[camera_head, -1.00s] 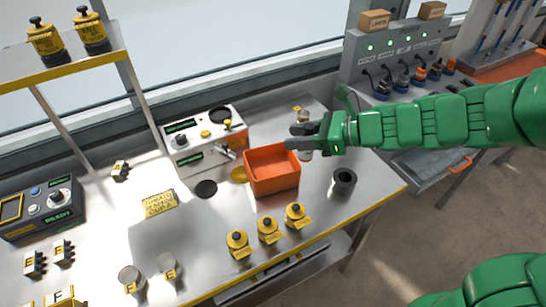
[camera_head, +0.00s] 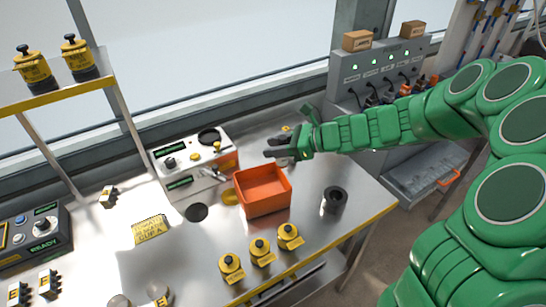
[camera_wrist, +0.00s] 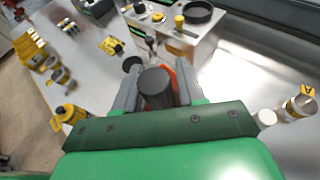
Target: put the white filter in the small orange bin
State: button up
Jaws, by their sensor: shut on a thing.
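The small orange bin (camera_head: 262,192) stands open near the middle of the table. Its inside that I can see is empty. In the wrist view only a strip of orange (camera_wrist: 184,80) shows behind my fingers. My gripper (camera_head: 272,147) is above the table, just behind the bin's far right side. In the wrist view my gripper (camera_wrist: 156,95) is shut on a dark grey cylinder (camera_wrist: 156,82). I cannot tell whether this shaded cylinder is the white filter. A small white-topped thing (camera_wrist: 265,117) stands on the table to the right, apart from my fingers.
A black ring-shaped piece (camera_head: 334,200) stands right of the bin. Several yellow pieces (camera_head: 262,253) line the front edge. A control box with a spout (camera_head: 192,160) is behind left of the bin. A can with a yellow label (camera_wrist: 299,105) stands at the right. Bare tabletop lies between.

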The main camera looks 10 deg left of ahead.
notch_tip(320, 180, down, 7)
jog(key=w+a, duration=0.1)
jog(key=w, duration=0.1)
jog(key=shift+w+a+r, duration=0.15)
jog(key=shift+w+a, duration=0.05)
jog(key=shift+w, duration=0.2)
jog(key=shift+f, duration=0.3)
jog(key=o, duration=1)
jog(key=shift+o, duration=0.2)
jog(key=shift+r, duration=0.15)
jog(key=v, duration=1.2)
jog(key=shift+r, duration=0.2)
